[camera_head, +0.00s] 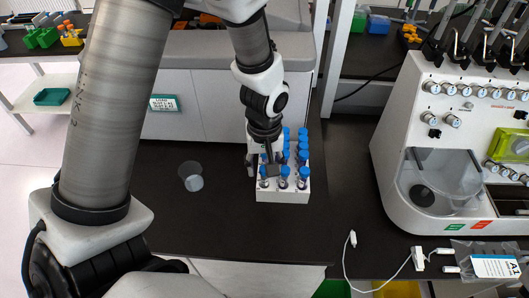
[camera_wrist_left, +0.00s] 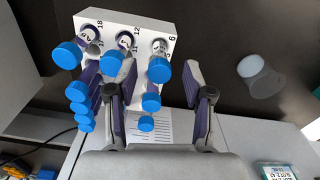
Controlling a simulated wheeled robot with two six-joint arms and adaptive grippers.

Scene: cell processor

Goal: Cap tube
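A white tube rack (camera_head: 283,196) with numbered positions stands on the black bench, right of the middle in the head view; it also shows in the wrist view (camera_wrist_left: 170,20). It holds several upright tubes with blue caps (camera_head: 285,171). My left gripper (camera_head: 263,168) points down over the rack's left column. In the wrist view its two fingers (camera_wrist_left: 160,66) are spread apart, with several blue caps (camera_wrist_left: 158,70) of that column showing between them. I see no contact with a cap. The gripper hides part of that column. My right gripper is not in view.
A clear cup (camera_head: 191,176) stands on the bench left of the rack. The white cell processor (camera_head: 400,140) stands at the right. A labelled bag (camera_head: 492,266) and a white cable lie in front of it. The bench is clear between cup and rack.

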